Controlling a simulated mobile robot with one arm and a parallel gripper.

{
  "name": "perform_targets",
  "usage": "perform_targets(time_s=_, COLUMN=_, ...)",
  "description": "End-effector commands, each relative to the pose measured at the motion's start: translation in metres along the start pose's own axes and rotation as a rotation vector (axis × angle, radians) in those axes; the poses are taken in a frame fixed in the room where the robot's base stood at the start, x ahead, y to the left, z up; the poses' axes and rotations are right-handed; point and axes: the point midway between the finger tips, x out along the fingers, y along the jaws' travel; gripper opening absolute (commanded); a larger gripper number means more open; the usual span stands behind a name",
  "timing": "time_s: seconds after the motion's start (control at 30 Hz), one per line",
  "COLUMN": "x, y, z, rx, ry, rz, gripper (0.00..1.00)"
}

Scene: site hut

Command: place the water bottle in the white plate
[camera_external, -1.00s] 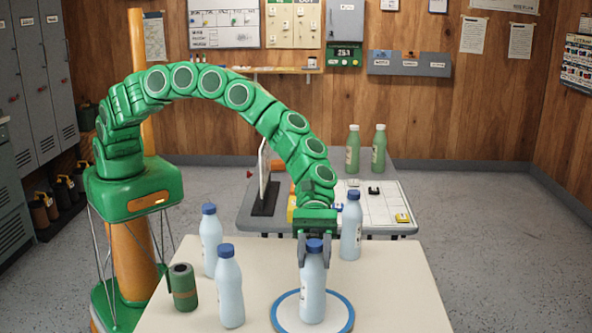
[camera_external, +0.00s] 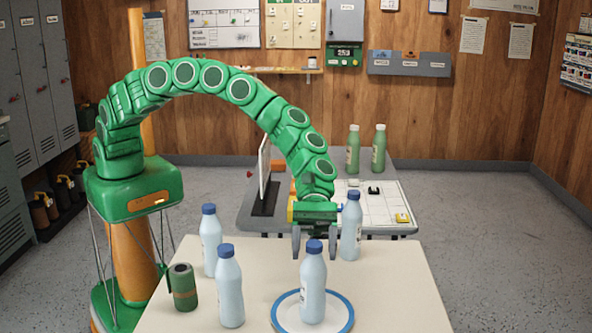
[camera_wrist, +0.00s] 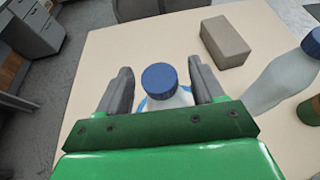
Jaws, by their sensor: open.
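A pale blue water bottle with a dark blue cap (camera_external: 313,285) stands upright on the white plate with a blue rim (camera_external: 340,318). Its cap shows between my fingers in the wrist view (camera_wrist: 160,77), where its body mostly hides the plate. In the wrist view my gripper's fingers (camera_wrist: 160,88) are spread on either side of the cap.
Similar bottles stand on the table at left (camera_external: 210,242), front left (camera_external: 229,288) and back right (camera_external: 351,228). A green mug (camera_external: 183,287) stands at the left edge. A brownish-grey block (camera_wrist: 226,41) lies on the table in the wrist view. The table's right side (camera_external: 395,285) is clear.

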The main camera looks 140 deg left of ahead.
Motion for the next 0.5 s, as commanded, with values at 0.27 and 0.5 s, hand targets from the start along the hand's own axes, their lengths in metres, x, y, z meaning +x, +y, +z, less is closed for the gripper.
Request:
perform_targets(time_s=0.27, x=-0.049, y=0.001, z=0.002, rx=0.002, ry=-0.004, rz=0.003, gripper=0.68)
perform_targets(time_s=0.5, x=-0.084, y=0.001, z=0.0, rx=0.0, ry=-0.001, rz=0.001, gripper=0.68)
